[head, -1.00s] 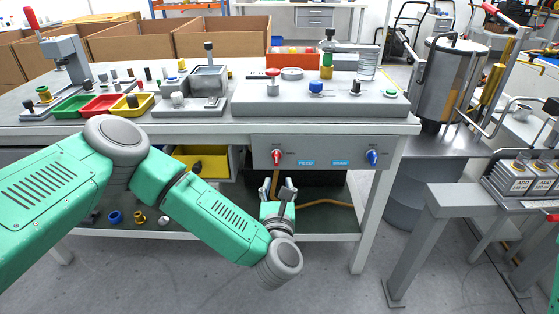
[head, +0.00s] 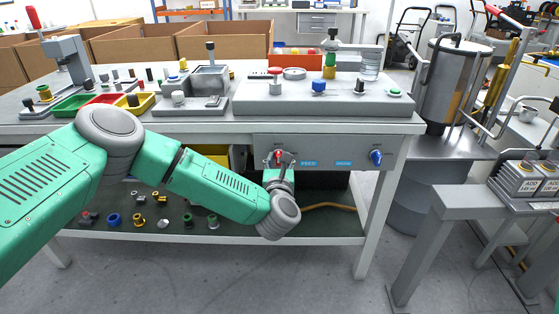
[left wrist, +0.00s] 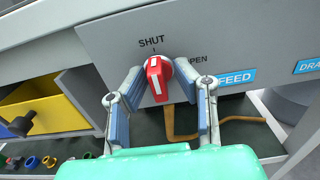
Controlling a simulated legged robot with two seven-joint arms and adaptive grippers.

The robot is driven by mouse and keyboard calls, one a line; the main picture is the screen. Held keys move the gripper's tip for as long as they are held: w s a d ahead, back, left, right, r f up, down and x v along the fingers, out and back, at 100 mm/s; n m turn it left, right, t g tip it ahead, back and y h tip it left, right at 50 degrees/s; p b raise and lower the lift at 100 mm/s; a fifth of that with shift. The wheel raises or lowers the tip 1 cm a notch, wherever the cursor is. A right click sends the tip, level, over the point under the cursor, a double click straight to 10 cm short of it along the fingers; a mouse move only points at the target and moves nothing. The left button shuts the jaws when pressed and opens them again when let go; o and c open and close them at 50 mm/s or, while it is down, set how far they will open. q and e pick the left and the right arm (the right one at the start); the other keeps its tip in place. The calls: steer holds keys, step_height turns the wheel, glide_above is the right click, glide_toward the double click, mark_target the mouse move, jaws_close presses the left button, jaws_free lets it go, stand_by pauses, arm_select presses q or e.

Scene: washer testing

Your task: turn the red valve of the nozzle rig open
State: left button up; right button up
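The red valve (head: 277,155) is on the grey front panel under the table, beside the blue FEED label. In the left wrist view the red valve (left wrist: 158,80) stands nearly upright, its top near the SHUT mark; the OPEN mark at its right is partly covered by a finger. My left gripper (head: 281,162) is in front of the valve, reaching up from below. In the left wrist view its two fingers (left wrist: 167,88) are spread on either side of the red handle, with a visible gap on both sides. My right gripper is not in view.
A blue valve (head: 376,156) sits further right on the same panel (head: 350,147). The tabletop (head: 215,122) overhangs above. A lower shelf (head: 240,218) holds small parts. A yellow bin (left wrist: 40,108) is left of the gripper, and an orange-brown hose (left wrist: 222,122) runs below.

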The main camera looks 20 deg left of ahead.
arm_select(q)
steer(key=shift+a, duration=0.2)
jaws_close()
steer(key=shift+d+m, duration=0.15)
steer(key=shift+m, duration=0.15)
steer(key=m+p, duration=0.1)
steer(key=m, duration=0.3)
steer(key=shift+d+m, duration=0.1)
steer(key=shift+m, duration=0.2)
steer(key=m+p, duration=0.2)
steer(key=m, duration=0.4)
steer(key=shift+d+f, duration=0.1)
steer(key=shift+f, duration=0.05)
steer(key=m+p, duration=0.1)
steer(key=m, duration=0.3)
steer(key=shift+f+p, duration=0.1)
steer(key=shift+p, duration=0.3)
steer(key=shift+s+f+m+p, duration=0.15)
steer(key=shift+m+p, duration=0.15)
steer(key=shift+m, duration=1)
steer(key=shift+f, duration=0.1)
